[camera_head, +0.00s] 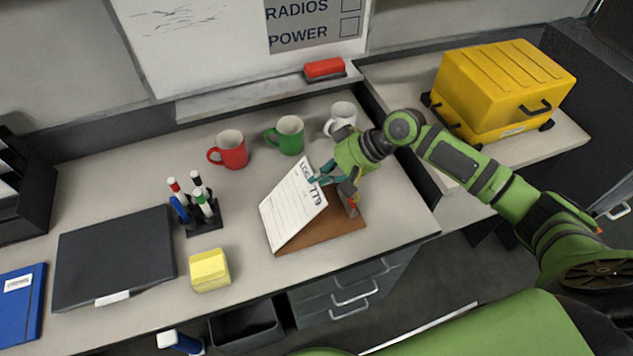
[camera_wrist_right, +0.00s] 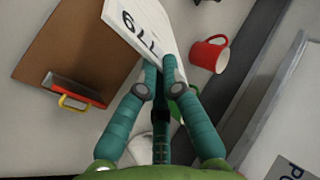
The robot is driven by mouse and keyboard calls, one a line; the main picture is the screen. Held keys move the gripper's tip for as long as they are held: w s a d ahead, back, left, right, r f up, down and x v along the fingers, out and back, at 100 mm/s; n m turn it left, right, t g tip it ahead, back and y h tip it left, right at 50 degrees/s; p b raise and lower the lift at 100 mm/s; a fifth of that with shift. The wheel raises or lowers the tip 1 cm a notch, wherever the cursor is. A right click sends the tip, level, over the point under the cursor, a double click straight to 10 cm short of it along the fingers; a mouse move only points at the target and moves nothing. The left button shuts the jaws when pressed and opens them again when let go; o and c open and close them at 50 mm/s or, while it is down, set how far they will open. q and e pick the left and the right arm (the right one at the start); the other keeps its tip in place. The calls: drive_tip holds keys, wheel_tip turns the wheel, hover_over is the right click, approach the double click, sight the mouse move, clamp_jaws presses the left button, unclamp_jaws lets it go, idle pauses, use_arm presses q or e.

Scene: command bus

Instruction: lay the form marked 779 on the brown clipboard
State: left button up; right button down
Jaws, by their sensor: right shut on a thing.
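The white form marked 779 (camera_head: 292,208) is held tilted above the brown clipboard (camera_head: 322,230) in the head view. My right gripper (camera_head: 325,179) is shut on the form's upper right edge, near the printed number. In the right wrist view the form (camera_wrist_right: 150,28) runs up from between the fingertips of the right gripper (camera_wrist_right: 160,72). The clipboard (camera_wrist_right: 75,40) lies on the desk at the left there, with its red and yellow clip (camera_wrist_right: 72,94) in view. In the head view the form hides much of the clipboard. My left gripper is not in view.
Red (camera_head: 229,150), green (camera_head: 286,135) and white (camera_head: 341,117) mugs stand behind the form. A pen holder (camera_head: 203,220), a yellow block (camera_head: 210,270) and a black folder (camera_head: 114,257) are to the left. A yellow case (camera_head: 500,85) stands at the right.

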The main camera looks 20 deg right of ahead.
drive_tip(key=d+f+y+b, duration=0.1)
drive_tip(key=d+f+b, duration=0.1)
drive_tip(key=b, duration=0.3)
drive_tip(key=d+f+y+b, duration=0.1)
drive_tip(key=f+y+b, duration=0.1)
drive_tip(key=b, duration=0.3)
drive_tip(key=d+f+y+b, duration=0.2)
drive_tip(key=f+b, duration=0.2)
drive_tip(key=b, duration=0.2)
drive_tip(key=shift+w+d+f+m, duration=0.1)
drive_tip(key=shift+d+f+m, duration=0.2)
drive_tip(key=shift+d+m, duration=0.1)
drive_tip(key=shift+y, duration=0.3)
drive_tip(key=c, duration=1.3)
unclamp_jaws()
